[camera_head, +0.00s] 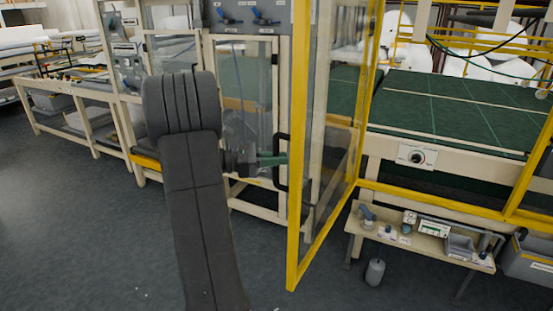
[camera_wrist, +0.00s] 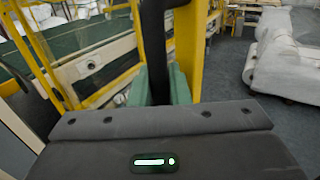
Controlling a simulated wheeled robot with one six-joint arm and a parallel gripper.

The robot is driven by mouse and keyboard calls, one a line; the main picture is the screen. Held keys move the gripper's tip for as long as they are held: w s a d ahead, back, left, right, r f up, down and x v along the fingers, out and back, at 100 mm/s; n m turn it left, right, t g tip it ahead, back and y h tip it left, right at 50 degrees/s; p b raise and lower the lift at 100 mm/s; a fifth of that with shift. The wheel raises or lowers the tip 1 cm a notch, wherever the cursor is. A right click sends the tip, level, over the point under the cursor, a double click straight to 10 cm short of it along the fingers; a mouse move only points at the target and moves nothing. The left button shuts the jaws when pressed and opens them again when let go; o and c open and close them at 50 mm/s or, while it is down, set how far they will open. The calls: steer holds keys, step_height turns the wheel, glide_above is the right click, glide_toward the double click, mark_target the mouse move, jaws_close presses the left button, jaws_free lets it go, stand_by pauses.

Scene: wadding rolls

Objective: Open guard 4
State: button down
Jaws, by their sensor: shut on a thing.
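A guard door with a yellow frame (camera_head: 297,230) and a clear panel stands swung out at an angle from the machine in the head view. Its yellow frame also shows in the wrist view (camera_wrist: 187,50). I cannot read a number on it. A black handle (camera_head: 281,172) sits on the door's near upright; it also shows as a dark bar in the wrist view (camera_wrist: 155,45). My gripper (camera_head: 283,159) has green fingers, shut on the handle from the left. In the wrist view the fingers (camera_wrist: 159,85) lie either side of the bar.
Behind the door is a green bed (camera_head: 455,110) with a control dial (camera_head: 416,157). A low bench (camera_head: 425,240) with small items and a grey cylinder (camera_head: 375,272) stand to the right. White rolls (camera_wrist: 285,60) lie right in the wrist view. Floor is clear at lower left.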

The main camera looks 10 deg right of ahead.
steer(key=shift+a, duration=0.1)
stand_by(0.3)
steer(key=c, duration=1.4)
jaws_free()
steer(key=shift+c, duration=0.2)
steer(key=w+a+b, duration=0.2)
steer(key=a, duration=1.1)
steer(key=shift+a+b, duration=0.3)
steer(key=shift+w, duration=0.1)
steer(key=d+p, duration=0.1)
steer(key=d, duration=0.3)
steer(key=s+d, duration=0.1)
steer(key=d, duration=0.4)
steer(key=s+d+p, duration=0.1)
steer(key=d, duration=0.3)
steer(key=shift+d+p, duration=0.3)
